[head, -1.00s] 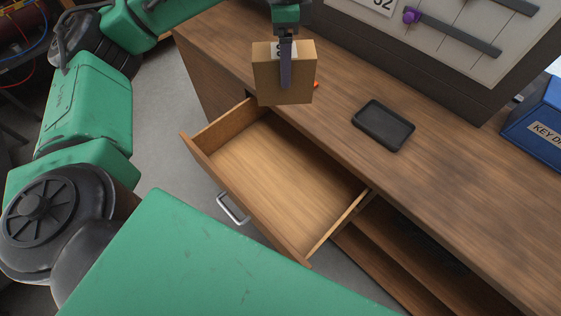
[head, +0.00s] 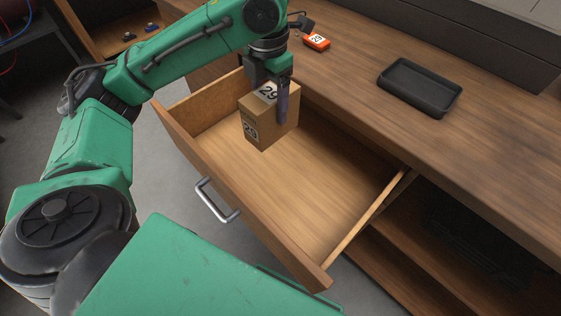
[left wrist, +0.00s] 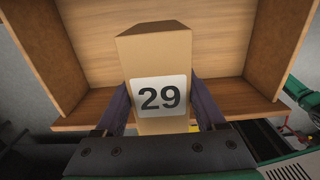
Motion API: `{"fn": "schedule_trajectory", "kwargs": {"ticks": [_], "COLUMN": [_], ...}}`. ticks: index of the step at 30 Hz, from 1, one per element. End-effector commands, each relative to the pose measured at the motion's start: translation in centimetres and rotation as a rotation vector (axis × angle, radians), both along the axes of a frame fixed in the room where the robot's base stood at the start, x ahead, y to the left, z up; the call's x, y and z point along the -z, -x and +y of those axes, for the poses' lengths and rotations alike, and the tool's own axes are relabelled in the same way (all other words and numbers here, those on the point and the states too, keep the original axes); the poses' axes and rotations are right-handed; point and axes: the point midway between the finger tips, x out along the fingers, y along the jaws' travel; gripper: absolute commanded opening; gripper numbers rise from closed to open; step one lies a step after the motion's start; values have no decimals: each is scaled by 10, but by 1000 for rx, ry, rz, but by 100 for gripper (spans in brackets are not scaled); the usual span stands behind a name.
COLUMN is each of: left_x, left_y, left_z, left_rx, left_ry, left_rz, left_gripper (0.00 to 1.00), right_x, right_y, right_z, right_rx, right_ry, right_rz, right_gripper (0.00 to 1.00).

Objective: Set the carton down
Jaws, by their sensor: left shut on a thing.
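The carton (head: 268,128) is a small brown box with white labels; in the head view one label reads 29. My left gripper (head: 278,106) is shut on the carton from above, a finger on each side. It holds the carton at the open drawer (head: 320,185), toward its far left part. I cannot tell whether the carton's bottom touches the drawer floor. In the left wrist view the carton (left wrist: 160,58) stands between the two dark fingers, its 29 label facing the camera, with the wooden drawer behind it. My right gripper is not in view.
The drawer is otherwise empty, with free floor to the carton's right. A black tray (head: 420,86) and an orange tag (head: 316,41) marked with a number lie on the wooden bench top (head: 480,135). The drawer's metal handle (head: 217,201) faces the grey floor.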

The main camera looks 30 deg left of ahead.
Motion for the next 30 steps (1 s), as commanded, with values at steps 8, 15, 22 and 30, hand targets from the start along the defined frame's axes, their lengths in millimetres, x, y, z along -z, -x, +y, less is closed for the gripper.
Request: {"fn": "schedule_trajectory", "kwargs": {"ticks": [8, 15, 22, 30], "left_x": [99, 135, 168, 169], "left_y": [1, 0, 0, 0], "left_z": [0, 0, 0, 0], "left_rx": [-2, -3, -3, -3], "left_ry": [1, 0, 0, 1], "left_rz": [7, 3, 0, 1], "left_gripper": [2, 2, 2, 2], "right_x": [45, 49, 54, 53], "right_y": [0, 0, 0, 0], "right_z": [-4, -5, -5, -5], "right_rx": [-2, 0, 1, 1], "right_ry": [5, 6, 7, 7], "right_rz": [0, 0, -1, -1], "right_gripper": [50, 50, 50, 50]}}
